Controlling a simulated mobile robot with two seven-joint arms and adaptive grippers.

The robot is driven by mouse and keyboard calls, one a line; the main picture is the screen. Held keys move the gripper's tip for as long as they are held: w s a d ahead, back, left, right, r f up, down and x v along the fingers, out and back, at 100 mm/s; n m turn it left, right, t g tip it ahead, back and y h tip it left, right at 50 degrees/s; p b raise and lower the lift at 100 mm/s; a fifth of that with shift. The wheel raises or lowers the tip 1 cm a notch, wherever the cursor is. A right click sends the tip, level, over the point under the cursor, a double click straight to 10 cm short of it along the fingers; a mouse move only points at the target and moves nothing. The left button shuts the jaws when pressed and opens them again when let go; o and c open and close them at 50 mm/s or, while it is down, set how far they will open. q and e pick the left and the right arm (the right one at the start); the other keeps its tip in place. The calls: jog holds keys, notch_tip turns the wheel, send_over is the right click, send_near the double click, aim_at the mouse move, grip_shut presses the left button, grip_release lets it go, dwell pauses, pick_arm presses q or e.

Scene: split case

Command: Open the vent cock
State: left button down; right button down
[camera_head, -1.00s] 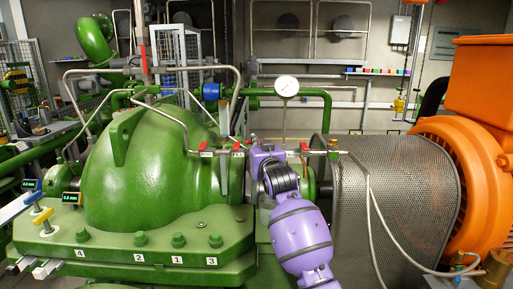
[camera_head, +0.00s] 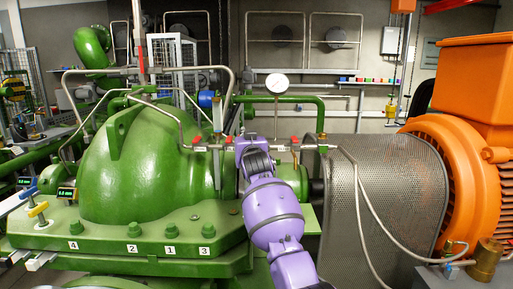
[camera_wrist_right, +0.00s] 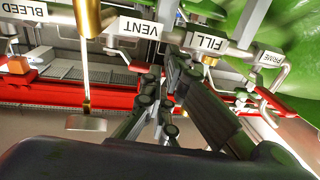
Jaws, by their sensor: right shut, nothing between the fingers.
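The VENT label (camera_wrist_right: 140,28) is on the horizontal pipe in the right wrist view, appearing upside down, between the BLEED label (camera_wrist_right: 22,8) and the FILL label (camera_wrist_right: 206,42). A brass fitting (camera_wrist_right: 87,18) is on the pipe between BLEED and VENT, with a thin rod below it. I cannot tell which handle belongs to the vent cock, nor its position. My right gripper (camera_wrist_right: 163,78) is shut and empty, its dark fingertips close by the pipe between VENT and FILL. In the head view its fingers are hidden behind my purple wrist. My left gripper is not in view.
In the head view, red levers (camera_head: 197,140) line the thin pipe. A pressure gauge (camera_head: 277,84) stands above it. The green pump casing (camera_head: 150,175) lies left, and a perforated guard (camera_head: 390,200) and orange motor (camera_head: 440,180) right. The PRIME label (camera_wrist_right: 270,58) is near the right edge.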

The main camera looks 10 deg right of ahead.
jog(key=s+a+r+t, duration=0.1)
jog(key=s+a+r, duration=0.15)
jog(key=s, duration=0.95)
jog(key=s+d+f+n+g+y+p, duration=0.1)
jog(key=s+f, duration=0.6)
jog(key=f, duration=0.5)
jog(key=s+f+n+g+y, duration=0.1)
jog(key=s+f+g, duration=0.1)
jog(key=s+f, duration=0.8)
jog(key=s+d+f+n+g+p, duration=0.1)
jog(key=s+f, duration=0.4)
jog(key=f, duration=1)
jog(key=s+d+f+g, duration=0.1)
jog(key=s+f, duration=0.5)
jog(key=s, duration=0.6)
jog(key=s+d+f+m+g, duration=0.1)
jog(key=s+f+g, duration=0.2)
jog(key=s+f, duration=0.4)
jog(key=s+d+f+g, duration=0.1)
jog(key=s+f, duration=0.5)
jog(key=s, duration=1)
jog(key=shift+s+f+m+g+p, duration=0.15)
jog(key=shift+s+m+g+p, duration=0.25)
jog(key=shift+g, duration=0.3)
